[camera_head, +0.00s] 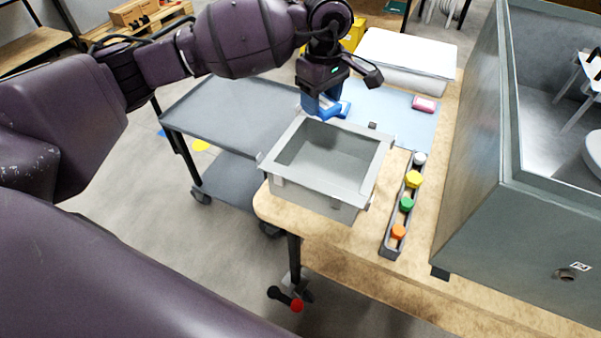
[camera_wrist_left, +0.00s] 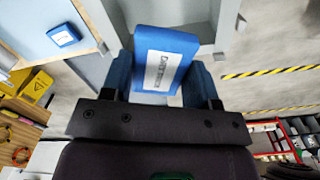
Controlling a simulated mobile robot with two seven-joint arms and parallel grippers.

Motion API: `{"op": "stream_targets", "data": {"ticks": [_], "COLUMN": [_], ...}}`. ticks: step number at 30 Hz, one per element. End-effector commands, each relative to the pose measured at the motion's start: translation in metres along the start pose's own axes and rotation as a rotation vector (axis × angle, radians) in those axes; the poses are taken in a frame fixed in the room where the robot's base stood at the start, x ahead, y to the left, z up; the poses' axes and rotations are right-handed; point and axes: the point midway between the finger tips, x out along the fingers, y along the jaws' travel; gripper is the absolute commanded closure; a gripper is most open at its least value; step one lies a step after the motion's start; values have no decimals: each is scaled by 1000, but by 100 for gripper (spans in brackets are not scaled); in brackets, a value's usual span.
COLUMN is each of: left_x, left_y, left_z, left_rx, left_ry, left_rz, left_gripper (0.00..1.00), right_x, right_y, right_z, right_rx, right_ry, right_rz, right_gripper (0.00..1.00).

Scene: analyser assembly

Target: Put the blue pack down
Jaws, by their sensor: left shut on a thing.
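My left gripper (camera_head: 320,107) is shut on a blue pack (camera_head: 327,105) above the far edge of the grey bin (camera_head: 312,199). In the left wrist view the held blue pack (camera_wrist_left: 180,42) shows a white printed label and sits between the blue fingers (camera_wrist_left: 160,84). The grey bin stands open on the table and its visible inside looks empty. Another blue pack (camera_wrist_left: 62,35) lies on the light blue mat (camera_wrist_left: 38,16); it also shows beside the gripper in the head view (camera_head: 344,109). My right gripper is not in view.
A pink pack (camera_head: 424,104) lies on the mat (camera_head: 400,125). A rail (camera_head: 391,241) with several coloured caps runs right of the bin. A large grey housing (camera_head: 520,235) stands at the right. A grey cart (camera_head: 235,110) is at the left. A white stack (camera_head: 405,55) lies behind.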

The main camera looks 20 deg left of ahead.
Motion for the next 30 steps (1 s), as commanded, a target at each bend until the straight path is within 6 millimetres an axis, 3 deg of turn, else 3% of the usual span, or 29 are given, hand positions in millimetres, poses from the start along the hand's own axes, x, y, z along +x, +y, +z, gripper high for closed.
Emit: {"op": "stream_targets", "data": {"ticks": [5, 21, 30], "left_x": [10, 122, 145], "left_y": [-2, -2, -1], "left_z": [6, 6, 6], "left_rx": [21, 20, 20], "left_ry": [-3, -5, -2], "left_rz": [-2, -4, 0], "left_gripper": [69, 69, 69], "right_x": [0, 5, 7], "right_y": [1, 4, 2], "right_z": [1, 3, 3], "right_rx": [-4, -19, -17], "right_ry": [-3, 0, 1], "right_rz": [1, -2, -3], "right_gripper": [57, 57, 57]}}
